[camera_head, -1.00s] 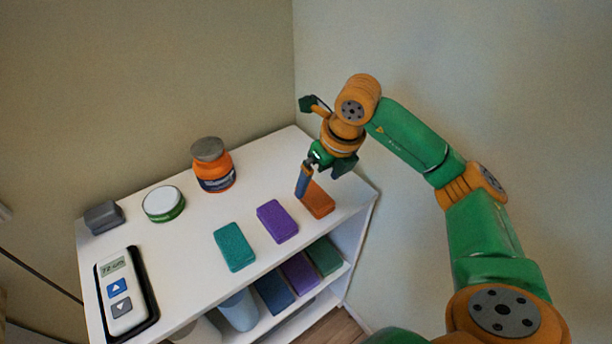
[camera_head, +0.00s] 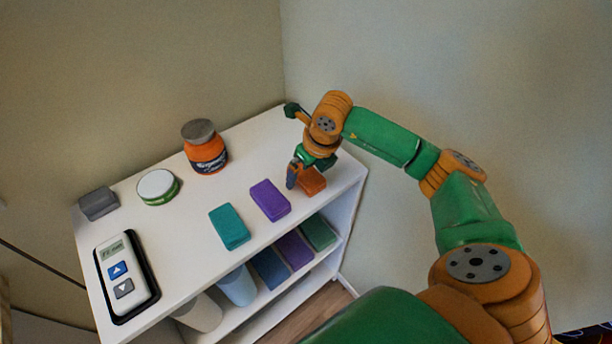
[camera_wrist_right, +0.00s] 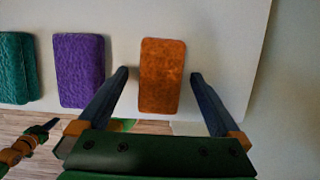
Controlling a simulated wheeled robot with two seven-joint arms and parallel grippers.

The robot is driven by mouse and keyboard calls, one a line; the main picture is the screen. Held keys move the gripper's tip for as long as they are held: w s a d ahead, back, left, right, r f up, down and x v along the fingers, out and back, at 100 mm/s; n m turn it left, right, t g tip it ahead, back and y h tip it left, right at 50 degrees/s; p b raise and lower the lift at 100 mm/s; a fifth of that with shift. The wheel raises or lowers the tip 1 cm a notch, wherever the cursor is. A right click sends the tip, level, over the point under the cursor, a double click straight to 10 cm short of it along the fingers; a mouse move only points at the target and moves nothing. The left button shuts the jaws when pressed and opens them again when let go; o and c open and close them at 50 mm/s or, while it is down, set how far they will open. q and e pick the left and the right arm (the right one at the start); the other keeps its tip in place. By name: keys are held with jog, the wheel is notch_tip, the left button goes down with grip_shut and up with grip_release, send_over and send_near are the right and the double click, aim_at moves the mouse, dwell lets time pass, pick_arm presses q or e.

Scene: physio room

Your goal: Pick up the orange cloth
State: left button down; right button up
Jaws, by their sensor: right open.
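The orange cloth (camera_head: 312,181) is a small folded block lying on the white shelf top near its right end. In the right wrist view the cloth (camera_wrist_right: 161,76) lies between the two spread fingers, with a gap on each side. My right gripper (camera_head: 298,177) is open and low over the cloth; its fingers also show in the right wrist view (camera_wrist_right: 158,80). In the head view a finger hides part of the cloth's left side.
A purple cloth (camera_head: 270,200) and a teal cloth (camera_head: 229,226) lie in a row left of the orange one. An orange jar (camera_head: 205,153), a green-rimmed tin (camera_head: 158,187), a grey block (camera_head: 98,204) and a display device (camera_head: 126,275) stand further left. A wall is close behind the unit (camera_head: 268,128).

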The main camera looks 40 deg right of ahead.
aim_at(307, 175)
jog(key=shift+w+f, duration=0.1)
jog(key=shift+f, duration=0.15)
jog(key=shift+c, duration=0.2)
jog(key=c, duration=1.4)
jog(key=shift+o, duration=0.2)
jog(key=shift+r, duration=0.5)
notch_tip(307, 175, up, 3)
jog(key=shift+a+r+b, duration=0.15)
jog(key=shift+b, duration=0.5)
jog(key=s+a+r+p, duration=0.1)
jog(key=s+a+r, duration=0.7)
jog(key=s+r, duration=0.1)
jog(key=shift+s+a+r, duration=0.15)
jog(key=shift+s+a, duration=0.25)
jog(key=shift+s, duration=0.45)
